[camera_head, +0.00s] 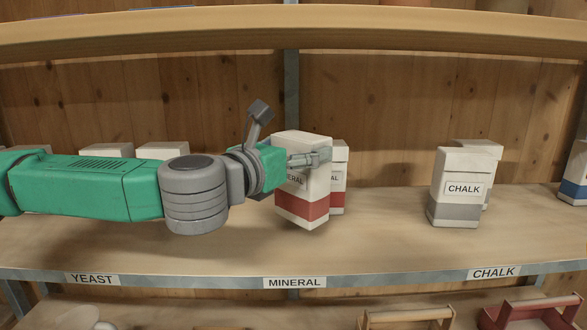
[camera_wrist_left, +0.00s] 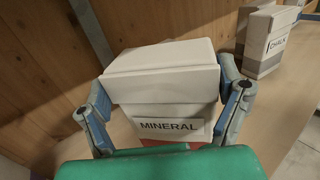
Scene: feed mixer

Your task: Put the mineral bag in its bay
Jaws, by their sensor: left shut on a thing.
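The mineral bag (camera_head: 301,182) is white with a red band and a MINERAL label. My left gripper (camera_head: 308,158) is shut on it, and the arm comes in from the left. In the left wrist view the mineral bag (camera_wrist_left: 163,75) sits between the two fingers of the gripper (camera_wrist_left: 163,95). The bag is upright or slightly tilted, over the shelf above the MINERAL label (camera_head: 295,283); whether it touches the shelf I cannot tell. Another mineral bag (camera_head: 338,178) stands just behind it, partly hidden. My right gripper is not in view.
Chalk bags (camera_head: 462,185) stand to the right, above the CHALK label (camera_head: 494,272). White bags (camera_head: 106,150) stand behind my arm on the left, above the YEAST label (camera_head: 92,279). An upper shelf board (camera_head: 420,25) runs overhead. The shelf between mineral and chalk is clear.

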